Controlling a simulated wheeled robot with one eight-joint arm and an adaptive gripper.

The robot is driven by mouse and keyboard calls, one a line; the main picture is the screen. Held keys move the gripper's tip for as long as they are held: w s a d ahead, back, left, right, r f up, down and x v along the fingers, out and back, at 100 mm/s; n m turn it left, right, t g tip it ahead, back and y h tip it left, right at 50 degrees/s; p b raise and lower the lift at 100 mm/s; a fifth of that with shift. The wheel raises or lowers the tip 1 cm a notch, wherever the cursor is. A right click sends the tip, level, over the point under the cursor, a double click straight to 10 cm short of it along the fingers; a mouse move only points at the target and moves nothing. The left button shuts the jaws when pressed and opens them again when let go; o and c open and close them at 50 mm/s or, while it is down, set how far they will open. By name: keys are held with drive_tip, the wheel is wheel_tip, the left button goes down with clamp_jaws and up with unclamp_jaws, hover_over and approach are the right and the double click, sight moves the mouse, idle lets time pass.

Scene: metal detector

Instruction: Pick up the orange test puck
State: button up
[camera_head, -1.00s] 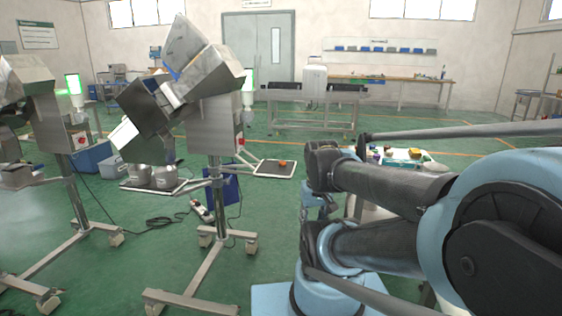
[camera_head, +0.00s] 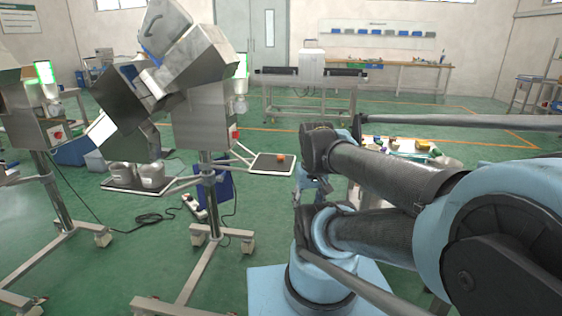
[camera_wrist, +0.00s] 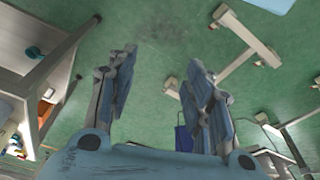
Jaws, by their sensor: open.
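The orange test puck (camera_head: 281,157) sits on a small dark tray (camera_head: 262,168) held out on the right side of the nearer metal detector stand (camera_head: 201,125). I cannot make out the puck in the wrist view.
A second detector stand (camera_head: 35,115) is at the left. Metal canisters (camera_head: 152,176) stand on a tray left of the nearer stand. A cart with small items (camera_head: 410,147) is behind my arm. A cable (camera_head: 150,218) lies on the floor.

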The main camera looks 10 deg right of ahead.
drive_tip(key=w+r+n, duration=0.4)
drive_tip(key=w+r, duration=0.6)
drive_tip(key=w, duration=0.1)
drive_tip(key=w+r+n+g, duration=0.1)
drive_tip(key=w+r+n, duration=0.4)
drive_tip(key=w, duration=0.9)
drive_tip(key=n+g+y, duration=0.1)
drive_tip(key=n, duration=0.6)
hover_over(281, 156)
drive_tip(key=d, duration=0.1)
wheel_tip(281, 156, down, 17)
drive_tip(key=shift+d+f, duration=0.1)
drive_tip(key=shift+s+a+f, duration=0.1)
drive_tip(key=shift+a+f, duration=0.1)
drive_tip(key=shift+f, duration=0.7)
drive_tip(key=shift+w+a+f, duration=0.1)
drive_tip(key=shift+a+f, duration=0.1)
drive_tip(key=shift+f, duration=0.75)
drive_tip(key=shift+s+a+f, duration=0.1)
drive_tip(key=shift+a+f, duration=0.1)
drive_tip(key=shift+f, duration=0.7)
drive_tip(key=c, duration=1.1)
drive_tip(key=shift+r, duration=0.1)
